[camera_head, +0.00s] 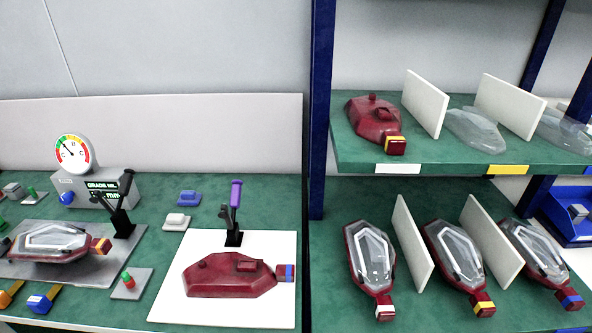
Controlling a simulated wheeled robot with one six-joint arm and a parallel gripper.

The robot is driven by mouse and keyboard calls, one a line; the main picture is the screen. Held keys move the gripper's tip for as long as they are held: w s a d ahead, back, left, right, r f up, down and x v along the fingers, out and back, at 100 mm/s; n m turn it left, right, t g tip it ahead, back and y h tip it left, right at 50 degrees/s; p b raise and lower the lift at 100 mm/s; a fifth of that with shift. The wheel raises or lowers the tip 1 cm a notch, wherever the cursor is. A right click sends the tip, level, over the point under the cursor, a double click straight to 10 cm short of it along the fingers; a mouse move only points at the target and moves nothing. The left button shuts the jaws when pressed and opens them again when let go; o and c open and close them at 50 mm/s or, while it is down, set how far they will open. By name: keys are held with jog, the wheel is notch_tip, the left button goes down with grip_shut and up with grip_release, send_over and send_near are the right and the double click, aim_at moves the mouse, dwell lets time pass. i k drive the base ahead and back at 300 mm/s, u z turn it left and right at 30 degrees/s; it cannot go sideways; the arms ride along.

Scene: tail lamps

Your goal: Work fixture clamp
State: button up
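A toggle clamp with a purple handle (235,193) stands on a white board (172,307). Its handle points up and its black base (233,239) is at the board's back. A dark red lamp housing (229,281) lies on the board in front of the clamp, with a blue-banded plug at its right end. A second, black clamp (122,222) stands on a grey plate (22,270) at the left. A red lamp with a clear lens (50,238) lies on that plate, its yellow-banded plug near the clamp. My gripper is not in view.
A round gauge (73,153) stands on a grey box behind the left plate. Small coloured button blocks (130,283) sit on the green bench. At right, a blue-framed shelf holds lamps and housings between white dividers (412,245). A blue bin (575,215) is at far right.

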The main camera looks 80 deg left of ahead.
aim_at(123, 191)
jog(key=i, duration=0.45)
jog(key=u, duration=3.95)
jog(key=k, duration=0.5)
jog(key=u, duration=1.1)
jog(key=i, duration=1.35)
jog(key=z, duration=1.2)
jog(key=i, duration=0.45)
jog(key=z, duration=0.45)
